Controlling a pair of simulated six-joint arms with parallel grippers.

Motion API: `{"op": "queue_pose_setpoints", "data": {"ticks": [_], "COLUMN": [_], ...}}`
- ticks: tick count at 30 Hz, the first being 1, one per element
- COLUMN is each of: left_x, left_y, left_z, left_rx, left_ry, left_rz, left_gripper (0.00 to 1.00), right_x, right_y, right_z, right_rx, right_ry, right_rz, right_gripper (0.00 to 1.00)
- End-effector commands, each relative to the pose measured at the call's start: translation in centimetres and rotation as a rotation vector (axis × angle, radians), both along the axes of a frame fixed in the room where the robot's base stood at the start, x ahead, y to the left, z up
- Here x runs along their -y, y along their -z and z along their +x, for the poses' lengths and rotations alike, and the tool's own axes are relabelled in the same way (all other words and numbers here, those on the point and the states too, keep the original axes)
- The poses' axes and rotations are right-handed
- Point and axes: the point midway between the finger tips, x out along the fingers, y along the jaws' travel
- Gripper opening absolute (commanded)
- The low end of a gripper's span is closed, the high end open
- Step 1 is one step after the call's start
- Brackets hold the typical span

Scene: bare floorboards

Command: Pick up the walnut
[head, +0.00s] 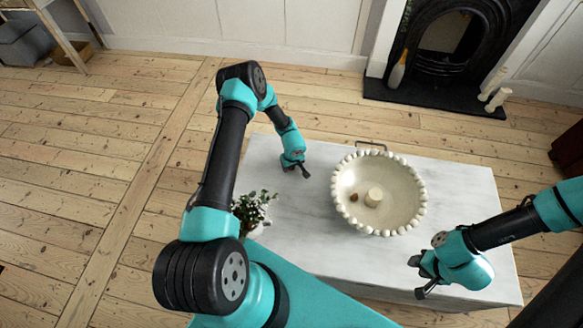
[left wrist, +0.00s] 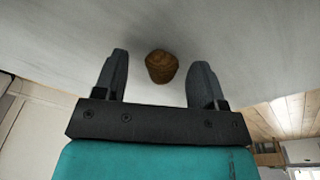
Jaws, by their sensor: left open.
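A small brown, rounded, ridged object, which looks like the walnut (left wrist: 161,66), shows in the left wrist view against a pale surface, in line with the gap between the fingers and touching neither. My left gripper (left wrist: 168,80) is open and empty; in the head view my left gripper (head: 298,171) is low over the white tabletop, left of the bowl. No walnut can be made out there. A small brown lump (head: 354,197) lies inside the beaded bowl (head: 412,187); I cannot tell whether it is the same object. My right gripper (head: 419,281) is near the table's front right; its fingers appear apart.
A pale cylinder (head: 374,196) stands in the bowl. A potted plant (head: 252,210) is at the table's left side. A black fireplace (head: 445,65) is at the back.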

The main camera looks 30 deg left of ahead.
Motion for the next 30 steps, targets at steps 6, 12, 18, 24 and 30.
{"op": "queue_pose_setpoints", "data": {"ticks": [6, 12, 18, 24, 30], "left_x": [-0.11, -0.11, -0.12, -0.11, -0.11], "left_y": [0.75, 0.72, 0.71, 0.7, 0.7], "left_z": [0.08, 0.08, 0.07, 0.07, 0.07], "left_rx": [0.001, 0.001, 0.001, 0.001, 0.001], "left_ry": [0.0, 0.0, 0.0, 0.0, 0.0], "left_rz": [0.001, 0.001, 0.001, 0.001, 0.001], "left_gripper": [0.64, 0.64, 0.61, 0.42, 0.23], "right_x": [0.0, 0.0, 0.0, 0.0, 0.0], "right_y": [0.0, 0.0, 0.0, 0.0, 0.0], "right_z": [0.0, 0.0, 0.0, 0.0, 0.0], "right_rx": [0.0, 0.0, 0.0, 0.0, 0.0], "right_ry": [0.0, 0.0, 0.0, 0.0, 0.0], "right_rz": [0.0, 0.0, 0.0, 0.0, 0.0], "right_gripper": [0.39, 0.39, 0.39, 0.39, 0.39]}}
